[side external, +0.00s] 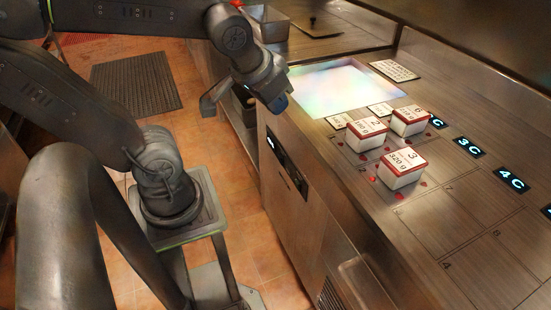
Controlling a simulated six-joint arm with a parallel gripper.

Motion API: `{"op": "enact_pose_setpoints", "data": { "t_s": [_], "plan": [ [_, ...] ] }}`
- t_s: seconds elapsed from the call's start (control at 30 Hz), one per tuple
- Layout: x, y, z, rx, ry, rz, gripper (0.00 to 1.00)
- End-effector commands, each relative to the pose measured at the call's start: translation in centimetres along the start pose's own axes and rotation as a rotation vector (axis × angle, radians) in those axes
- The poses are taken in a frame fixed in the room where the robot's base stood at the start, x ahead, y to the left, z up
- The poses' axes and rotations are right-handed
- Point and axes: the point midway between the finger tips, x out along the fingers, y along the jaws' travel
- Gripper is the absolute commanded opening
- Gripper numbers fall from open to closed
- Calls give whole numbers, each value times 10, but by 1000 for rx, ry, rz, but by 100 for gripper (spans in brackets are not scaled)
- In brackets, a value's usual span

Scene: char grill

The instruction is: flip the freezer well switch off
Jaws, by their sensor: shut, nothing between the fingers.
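The freezer well appears to be the bright, pale, glowing rectangle (345,86) in the steel counter top. A black control panel (287,163) is set in the cabinet front below the counter edge. It carries small light marks, one near its upper end that may be the switch (270,143); its position is too small to read. My gripper (279,102) is at the end of my dark arm, beside the counter's front edge and above the panel in the picture. It is shut and empty, with its fingers hardly distinguishable, and looks apart from the panel.
Several white boxes with red-edged lids, including one marked 3 (404,168), stand on the counter right of the well. Lit blue displays (468,147) line the counter behind them. A white label card (394,70) lies beside the well. Tiled floor (255,215) is open before the cabinet.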

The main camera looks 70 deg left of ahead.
Motion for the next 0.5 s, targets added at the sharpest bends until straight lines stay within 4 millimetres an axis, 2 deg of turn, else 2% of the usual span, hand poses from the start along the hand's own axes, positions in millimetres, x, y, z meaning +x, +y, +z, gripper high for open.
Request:
{"op": "enact_pose_setpoints", "data": {
  "t_s": [0.1, 0.23, 0.37, 0.5],
  "plan": [
    [31, -31, -22, -146, 17, -113, 0],
    [66, -67, -43, -297, 58, -210, 0],
    [101, -103, -55, -432, 100, -270, 0],
    [141, -141, -59, -567, 132, -295, 0]
  ]
}}
